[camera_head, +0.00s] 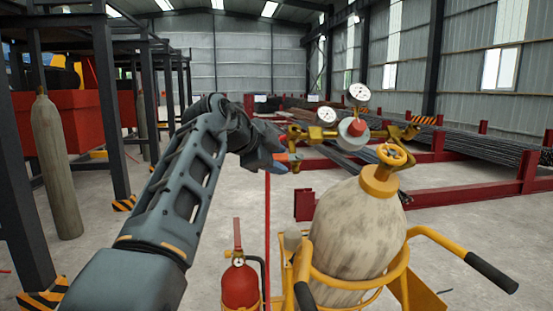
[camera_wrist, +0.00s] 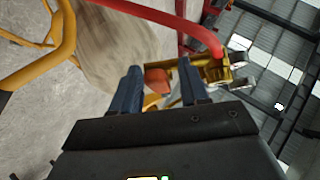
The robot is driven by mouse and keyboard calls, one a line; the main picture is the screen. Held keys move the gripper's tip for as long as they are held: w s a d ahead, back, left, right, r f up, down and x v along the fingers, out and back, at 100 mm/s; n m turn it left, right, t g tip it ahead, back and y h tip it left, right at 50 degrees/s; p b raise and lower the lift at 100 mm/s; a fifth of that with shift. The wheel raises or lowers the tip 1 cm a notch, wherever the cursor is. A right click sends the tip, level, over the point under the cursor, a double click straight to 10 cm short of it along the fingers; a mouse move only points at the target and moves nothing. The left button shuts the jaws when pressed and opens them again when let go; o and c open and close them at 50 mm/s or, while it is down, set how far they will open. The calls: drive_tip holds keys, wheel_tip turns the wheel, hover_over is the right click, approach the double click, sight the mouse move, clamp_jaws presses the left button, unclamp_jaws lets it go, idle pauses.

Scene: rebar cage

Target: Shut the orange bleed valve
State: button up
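The orange bleed valve knob (camera_wrist: 157,78) shows between my two fingers in the wrist view, near the brass regulator fitting (camera_wrist: 215,72). In the head view, the orange valve (camera_head: 282,157) is at the left end of the brass regulator (camera_head: 314,133), right at my fingertips. My gripper (camera_wrist: 160,68) has its dark blue fingers apart, one on each side of the knob. A gap shows on the right side of the knob; contact on the left is unclear. In the head view my gripper (camera_head: 272,158) hides part of the valve.
A gas cylinder (camera_head: 355,235) with a yellow handwheel (camera_head: 395,155) stands in a yellow cart (camera_head: 407,262). Two gauges (camera_head: 358,93) and a red-tipped knob (camera_head: 352,128) sit on the regulator. A red hose (camera_wrist: 165,18) passes close to my fingers. A fire extinguisher (camera_head: 239,283) stands below.

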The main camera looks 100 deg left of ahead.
drive_tip(key=b+v, duration=0.1)
drive_tip(key=v, duration=0.6)
drive_tip(key=shift+s+d+r+b, duration=0.2)
drive_tip(key=shift+d+b, duration=0.05)
drive_tip(key=shift+b, duration=0.05)
idle(0.4)
